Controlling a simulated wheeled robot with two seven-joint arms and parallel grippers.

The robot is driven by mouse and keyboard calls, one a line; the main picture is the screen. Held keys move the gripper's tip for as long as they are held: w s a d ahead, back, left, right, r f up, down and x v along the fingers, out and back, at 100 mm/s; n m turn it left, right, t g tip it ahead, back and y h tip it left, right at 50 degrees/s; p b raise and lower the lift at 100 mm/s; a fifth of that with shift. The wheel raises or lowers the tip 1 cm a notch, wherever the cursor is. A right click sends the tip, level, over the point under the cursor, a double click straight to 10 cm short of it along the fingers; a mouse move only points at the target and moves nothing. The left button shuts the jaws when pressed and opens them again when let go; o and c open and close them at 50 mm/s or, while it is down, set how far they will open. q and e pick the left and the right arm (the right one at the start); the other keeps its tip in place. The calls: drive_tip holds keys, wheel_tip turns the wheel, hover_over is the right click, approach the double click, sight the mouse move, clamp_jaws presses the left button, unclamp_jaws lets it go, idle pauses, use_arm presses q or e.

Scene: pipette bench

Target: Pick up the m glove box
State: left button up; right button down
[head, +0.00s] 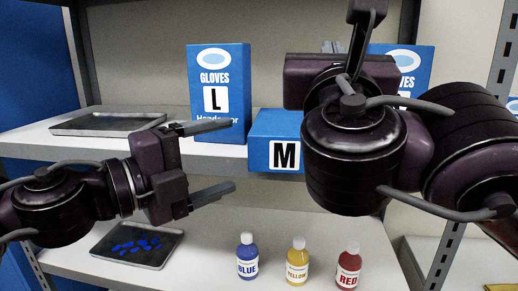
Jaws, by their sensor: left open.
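The M glove box (276,142) is blue with a black M on a white label. It sits at the front edge of the upper shelf, its lower part overlapping the edge in the picture. Its right part is hidden behind my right arm. My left gripper (234,155) is open and empty, left of the M box, its fingers pointing toward it and apart from it. My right gripper (332,47) is up and right of the M box. Its fingers are mostly hidden behind its own body, so its grip cannot be seen.
A taller L glove box (219,80) stands behind and left of the M box; another blue box (415,58) is partly hidden at right. Trays lie on the upper (108,123) and lower shelves (137,246). Blue (247,258), yellow (297,262) and red bottles (348,267) stand below.

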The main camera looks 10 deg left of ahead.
sight(254, 149)
use_arm(q)
drive_tip(key=shift+x, duration=3.45)
use_arm(e)
drive_tip(key=shift+w, duration=0.1)
use_arm(q)
drive_tip(key=c, duration=1.2)
drive_tip(key=shift+c, duration=0.3)
use_arm(e)
drive_tip(key=shift+r, duration=0.55)
drive_tip(key=v, duration=1.2)
drive_tip(key=shift+d, duration=0.15)
